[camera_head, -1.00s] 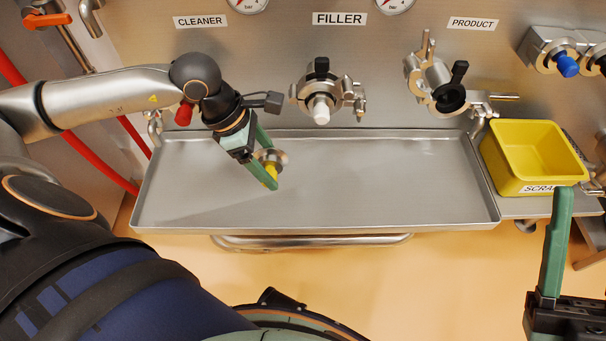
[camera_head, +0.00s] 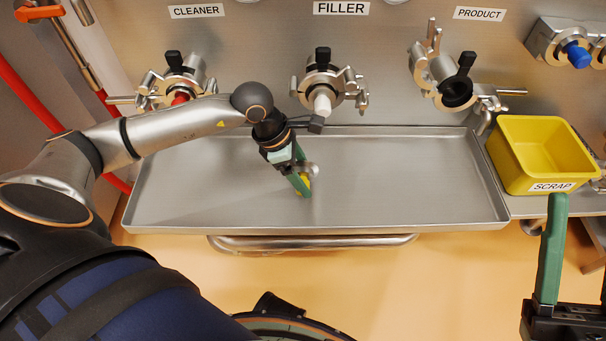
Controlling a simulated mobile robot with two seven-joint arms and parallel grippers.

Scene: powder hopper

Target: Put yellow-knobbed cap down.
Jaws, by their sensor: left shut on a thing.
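The yellow-knobbed cap (camera_head: 311,172) is a small metal disc with a yellow knob. It is held between the green fingers of my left gripper (camera_head: 302,184), over the middle of the steel tray (camera_head: 400,200). The fingers partly hide the cap, and I cannot tell whether it touches the tray floor. My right gripper (camera_head: 552,250) shows at the lower right edge with one green finger upright; its other finger is out of view.
Behind the tray are the CLEANER port (camera_head: 178,85) with a red part, the FILLER port (camera_head: 322,90) with a white tip, and the open PRODUCT port (camera_head: 450,85). A yellow SCRAP bin (camera_head: 540,155) stands right of the tray. The tray's right half is clear.

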